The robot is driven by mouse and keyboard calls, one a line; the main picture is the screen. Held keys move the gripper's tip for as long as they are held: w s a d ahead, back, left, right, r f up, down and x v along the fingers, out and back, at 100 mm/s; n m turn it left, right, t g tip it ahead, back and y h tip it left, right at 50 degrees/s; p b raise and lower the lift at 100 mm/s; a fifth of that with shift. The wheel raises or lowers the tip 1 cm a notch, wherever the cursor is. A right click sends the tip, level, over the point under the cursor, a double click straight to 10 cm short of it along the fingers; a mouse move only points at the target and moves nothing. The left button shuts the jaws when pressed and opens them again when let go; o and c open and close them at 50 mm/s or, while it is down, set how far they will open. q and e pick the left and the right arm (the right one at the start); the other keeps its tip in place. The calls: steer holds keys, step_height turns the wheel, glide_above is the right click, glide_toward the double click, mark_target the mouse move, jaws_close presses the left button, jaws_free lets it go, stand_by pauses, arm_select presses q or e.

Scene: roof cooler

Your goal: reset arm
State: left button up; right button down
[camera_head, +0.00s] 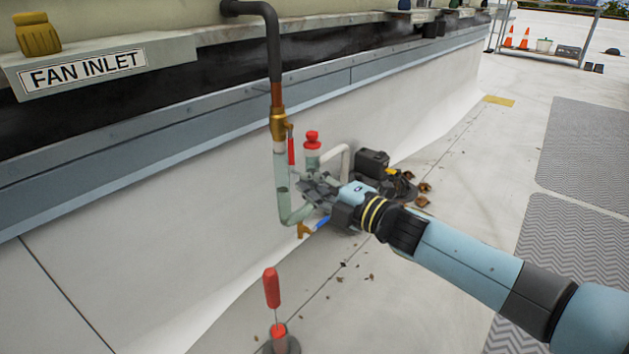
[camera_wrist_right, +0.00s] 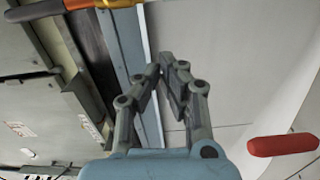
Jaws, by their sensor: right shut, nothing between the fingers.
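My right gripper (camera_head: 316,187) is at the end of the blue arm that comes in from the right in the head view. It appears beside the clear pipe (camera_head: 281,182) and overlaps it in the picture; I cannot tell whether they touch. In the right wrist view my right gripper (camera_wrist_right: 168,68) has its fingertips together with nothing between them. My left gripper is not in view.
A red-handled tool (camera_head: 271,288) stands upright in a holder at the front. A brass valve (camera_head: 278,124) with a red lever joins the pipe. A dark pump (camera_head: 372,163) and leaves lie behind my gripper. Grey mats (camera_head: 585,150) cover the right floor.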

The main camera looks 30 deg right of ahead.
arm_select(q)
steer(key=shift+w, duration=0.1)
arm_select(e)
steer(key=shift+s+d, duration=0.15)
steer(key=shift+s, duration=0.3)
